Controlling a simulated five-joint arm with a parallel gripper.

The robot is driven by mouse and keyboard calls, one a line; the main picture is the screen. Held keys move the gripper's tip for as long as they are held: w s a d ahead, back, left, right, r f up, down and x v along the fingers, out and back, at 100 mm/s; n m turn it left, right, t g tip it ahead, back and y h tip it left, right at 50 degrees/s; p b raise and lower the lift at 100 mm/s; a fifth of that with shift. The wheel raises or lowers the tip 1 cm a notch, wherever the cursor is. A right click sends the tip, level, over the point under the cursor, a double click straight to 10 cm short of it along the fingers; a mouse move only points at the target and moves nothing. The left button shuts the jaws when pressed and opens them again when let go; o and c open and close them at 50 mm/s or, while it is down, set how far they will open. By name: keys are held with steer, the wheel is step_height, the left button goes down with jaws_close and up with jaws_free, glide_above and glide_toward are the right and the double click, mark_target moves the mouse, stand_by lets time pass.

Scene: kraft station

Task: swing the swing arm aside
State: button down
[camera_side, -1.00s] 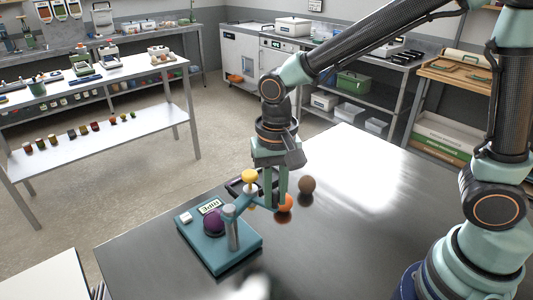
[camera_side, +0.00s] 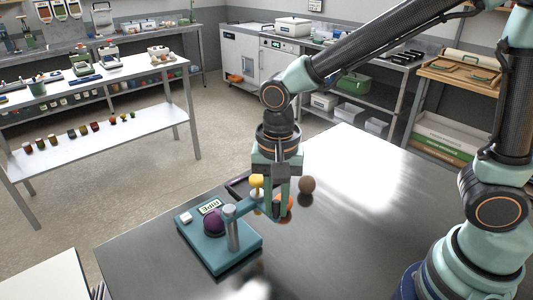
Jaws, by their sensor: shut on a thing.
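A teal base (camera_side: 222,250) stands on the dark table, with a grey post (camera_side: 232,230) at its front. The teal swing arm (camera_side: 246,207) reaches from the post to the right and back, ending under my gripper, clear of the purple ball (camera_side: 213,222). My gripper (camera_side: 271,200) points down and is shut on the swing arm at that end. The fingers cover the exact contact.
An orange ball (camera_side: 288,205) sits just behind my fingers, partly hidden. A brown ball (camera_side: 307,184) lies farther right and back. The table's right side (camera_side: 350,220) is clear.

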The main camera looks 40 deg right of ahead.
steer(key=c, duration=0.8)
jaws_free()
step_height(320, 180, up, 12)
steer(key=shift+r, duration=0.1)
steer(key=d+n+t, duration=0.2)
steer(key=d+n, duration=0.1)
steer(key=d, duration=0.2)
steer(key=s+d+f+n+t, duration=0.1)
steer(key=d+n, duration=0.2)
steer(key=d, duration=0.2)
steer(key=s+d+n+t, duration=0.1)
steer(key=d+n+t, duration=0.1)
steer(key=d, duration=0.3)
steer(key=shift+s+d+f+n+t, duration=0.15)
steer(key=shift+n+t, duration=0.15)
steer(key=shift+n, duration=0.3)
